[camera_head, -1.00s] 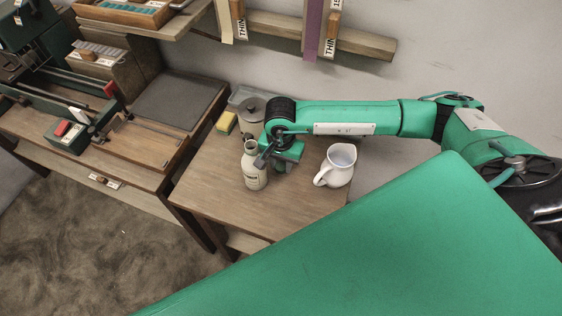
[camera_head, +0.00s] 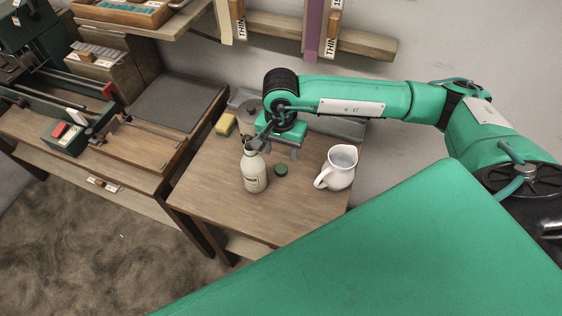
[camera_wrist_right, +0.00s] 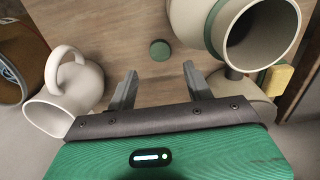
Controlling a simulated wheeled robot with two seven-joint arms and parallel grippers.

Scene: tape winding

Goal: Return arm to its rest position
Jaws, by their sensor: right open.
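My right gripper (camera_head: 275,147) is open and empty above the small wooden table, just behind a cream bottle (camera_head: 254,170). In the right wrist view its two grey fingers (camera_wrist_right: 158,86) stand apart with nothing between them. The bottle is upright, and its open mouth shows large in the right wrist view (camera_wrist_right: 262,32). A small green cap (camera_head: 281,169) lies on the table beside the bottle; it also shows in the right wrist view (camera_wrist_right: 160,50). My left gripper is in neither view.
A white pitcher (camera_head: 338,168) stands right of the cap. A yellow sponge (camera_head: 225,124) lies at the table's back left. A lidded metal pot (camera_head: 249,108) is behind the gripper. A workbench (camera_head: 150,150) with equipment stands left. The table's front (camera_head: 230,205) is clear.

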